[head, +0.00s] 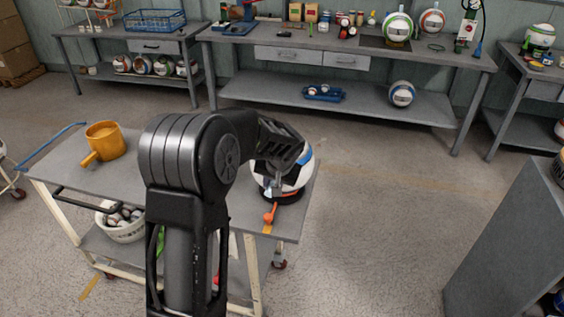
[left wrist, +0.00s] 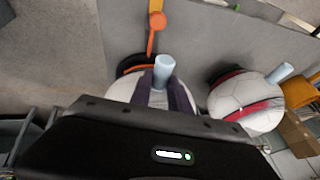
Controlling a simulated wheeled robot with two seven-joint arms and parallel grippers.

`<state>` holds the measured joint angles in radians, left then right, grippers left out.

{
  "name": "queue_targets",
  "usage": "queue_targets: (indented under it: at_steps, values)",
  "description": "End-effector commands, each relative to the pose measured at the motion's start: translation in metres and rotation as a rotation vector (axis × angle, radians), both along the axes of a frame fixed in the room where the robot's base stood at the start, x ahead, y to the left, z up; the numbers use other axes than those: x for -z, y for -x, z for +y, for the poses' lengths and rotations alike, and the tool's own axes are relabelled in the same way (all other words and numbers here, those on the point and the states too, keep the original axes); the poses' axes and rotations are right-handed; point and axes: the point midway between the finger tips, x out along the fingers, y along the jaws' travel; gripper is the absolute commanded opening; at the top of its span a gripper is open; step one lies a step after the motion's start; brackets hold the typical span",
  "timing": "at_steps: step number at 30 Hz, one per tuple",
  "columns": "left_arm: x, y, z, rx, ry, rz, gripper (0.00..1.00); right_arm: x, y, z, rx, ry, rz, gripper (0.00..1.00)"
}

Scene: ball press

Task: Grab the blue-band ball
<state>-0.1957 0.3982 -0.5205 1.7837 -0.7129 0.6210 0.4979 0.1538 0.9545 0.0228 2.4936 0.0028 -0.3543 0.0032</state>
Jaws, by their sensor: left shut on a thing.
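The blue-band ball (head: 303,170) is white with a blue patch and sits in a dark ring stand at the right end of the grey cart in the head view. My left gripper (head: 281,150) is over it and hides part of it. In the left wrist view, my left gripper (left wrist: 164,88) has its fingers around the pale blue peg (left wrist: 165,68) on top of the white ball (left wrist: 122,90). The ball's band is not clear in that view. My right gripper is not in view.
A red-band ball (left wrist: 245,102) with a similar peg stands beside it in the left wrist view. An orange lever (head: 269,213) sticks out in front of the stand. An orange mug-like pot (head: 104,141) stands on the cart (head: 62,166). A long workbench (head: 440,58) stands behind.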

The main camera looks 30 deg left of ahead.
Motion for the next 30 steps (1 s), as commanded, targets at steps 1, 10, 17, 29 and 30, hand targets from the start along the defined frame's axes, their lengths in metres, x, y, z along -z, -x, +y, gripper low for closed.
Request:
queue_targets:
  at_steps: [1, 10, 17, 29, 30]
  values:
    - [0.000, 0.000, 0.000, 0.000, 0.000, -0.001, 0.00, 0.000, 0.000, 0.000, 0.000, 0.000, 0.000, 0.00]
    - [0.000, 0.000, 0.000, 0.000, 0.000, -0.001, 0.00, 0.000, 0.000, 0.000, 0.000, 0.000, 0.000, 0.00]
    - [-0.001, -0.001, 0.000, 0.001, 0.000, -0.004, 0.00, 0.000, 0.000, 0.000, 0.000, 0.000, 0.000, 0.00]
    - [-0.028, -0.002, 0.000, 0.001, 0.001, -0.009, 0.00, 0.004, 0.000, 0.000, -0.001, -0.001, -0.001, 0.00]
    - [-0.035, -0.002, 0.000, 0.000, 0.000, -0.009, 0.00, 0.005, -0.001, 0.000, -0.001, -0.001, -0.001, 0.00]
